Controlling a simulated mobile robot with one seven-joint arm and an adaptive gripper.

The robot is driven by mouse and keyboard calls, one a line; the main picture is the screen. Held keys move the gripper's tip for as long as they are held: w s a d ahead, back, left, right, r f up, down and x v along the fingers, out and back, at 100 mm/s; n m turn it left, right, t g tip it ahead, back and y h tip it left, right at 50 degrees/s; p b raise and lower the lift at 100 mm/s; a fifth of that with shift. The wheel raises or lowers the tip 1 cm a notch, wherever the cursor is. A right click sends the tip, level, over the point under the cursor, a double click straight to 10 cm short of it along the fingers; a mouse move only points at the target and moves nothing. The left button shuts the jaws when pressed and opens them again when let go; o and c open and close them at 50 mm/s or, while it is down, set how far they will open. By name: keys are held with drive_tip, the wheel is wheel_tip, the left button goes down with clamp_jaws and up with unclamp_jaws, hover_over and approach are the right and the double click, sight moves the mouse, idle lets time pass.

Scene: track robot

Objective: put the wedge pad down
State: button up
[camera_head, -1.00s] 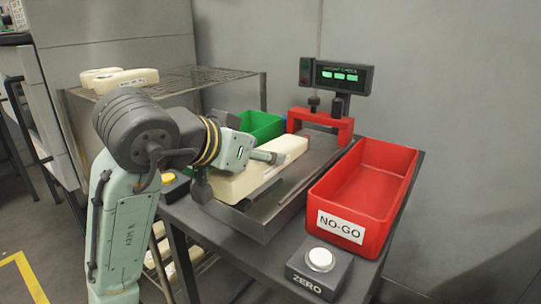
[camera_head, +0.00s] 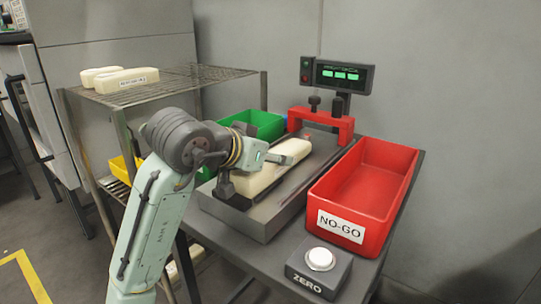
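The cream wedge pad (camera_head: 262,180) lies lengthwise along the dark grey plate of the gauge fixture (camera_head: 240,218), under the arm. It appears to rest on the plate, close to or touching it. My gripper (camera_head: 252,172) is over the pad with a finger on each side of it, one toward the near left and one toward the far right. The fingers seem to straddle the pad, but I cannot tell whether they press on it. The red bridge of the gauge (camera_head: 322,122) stands at the plate's far end.
A red NO-GO bin (camera_head: 365,190) stands right of the plate, and a green bin (camera_head: 255,122) behind it. A ZERO button box (camera_head: 320,262) is at the front. A display (camera_head: 342,76) stands at the back. A wire rack (camera_head: 170,85) at left holds more cream pads (camera_head: 125,80).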

drive_tip(key=shift+f, duration=0.15)
drive_tip(key=o, duration=1.2)
drive_tip(key=shift+r, duration=0.25)
wheel_tip(320, 180, up, 6)
hover_over(248, 184)
drive_tip(key=w+a, duration=0.1)
drive_tip(key=a, duration=0.1)
drive_tip(key=shift+f, duration=0.2)
drive_tip(key=shift+w, duration=0.1)
